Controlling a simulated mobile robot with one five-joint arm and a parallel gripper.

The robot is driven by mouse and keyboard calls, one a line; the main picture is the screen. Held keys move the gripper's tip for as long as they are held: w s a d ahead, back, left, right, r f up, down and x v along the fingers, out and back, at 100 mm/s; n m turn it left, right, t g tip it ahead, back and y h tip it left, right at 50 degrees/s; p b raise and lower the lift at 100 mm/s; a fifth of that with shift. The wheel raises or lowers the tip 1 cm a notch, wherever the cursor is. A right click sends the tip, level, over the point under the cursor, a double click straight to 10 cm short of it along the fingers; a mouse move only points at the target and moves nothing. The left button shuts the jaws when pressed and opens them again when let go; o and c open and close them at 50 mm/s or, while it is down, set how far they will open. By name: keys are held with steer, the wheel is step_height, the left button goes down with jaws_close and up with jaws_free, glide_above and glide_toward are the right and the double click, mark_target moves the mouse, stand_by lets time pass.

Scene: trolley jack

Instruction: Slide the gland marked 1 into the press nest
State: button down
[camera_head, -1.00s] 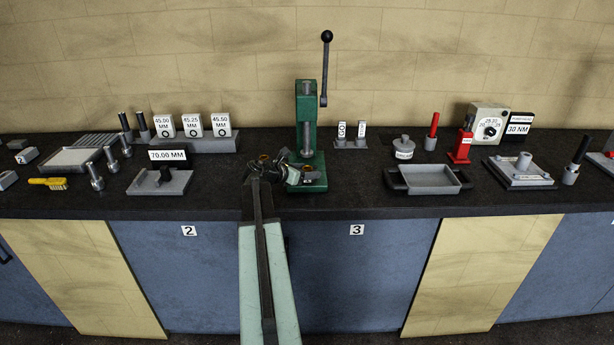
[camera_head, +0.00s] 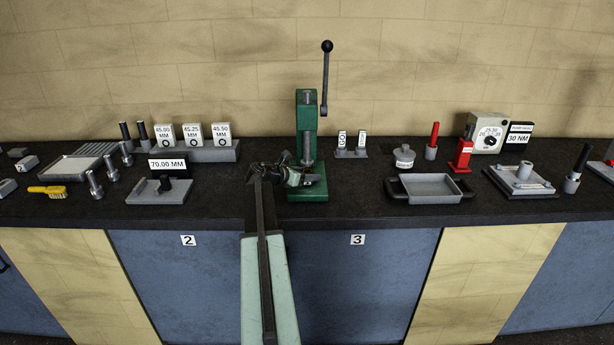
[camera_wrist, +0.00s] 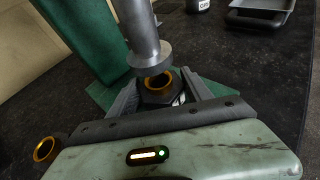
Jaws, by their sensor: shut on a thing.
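My gripper (camera_wrist: 160,97) is shut on a dark gland with a bronze-coloured ring at its top (camera_wrist: 155,82), seen in the wrist view. No number on it can be read. The gland stands upright between the fingers, just below the grey ram (camera_wrist: 148,50) of the green press. In the head view my gripper (camera_head: 309,181) is over the front of the press base (camera_head: 307,196). The press nest is hidden by the gripper and gland, so I cannot tell how far the gland is in it. A second bronze-ringed part (camera_wrist: 45,149) shows left of my gripper.
The press column (camera_head: 306,125) rises behind my gripper, with its black-knobbed lever (camera_head: 325,80) up. Two small numbered holders (camera_head: 351,145) stand to its right. A grey tray (camera_head: 430,188) is farther right, and the 70.00 MM stand (camera_head: 160,190) is to the left.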

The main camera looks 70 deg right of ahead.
steer(key=shift+c, duration=1.9)
jaws_free()
steer(key=p+v, duration=0.3)
steer(key=v, duration=0.4)
steer(key=shift+r, duration=0.15)
steer(key=shift+w+a, duration=0.15)
steer(key=shift+a, duration=0.25)
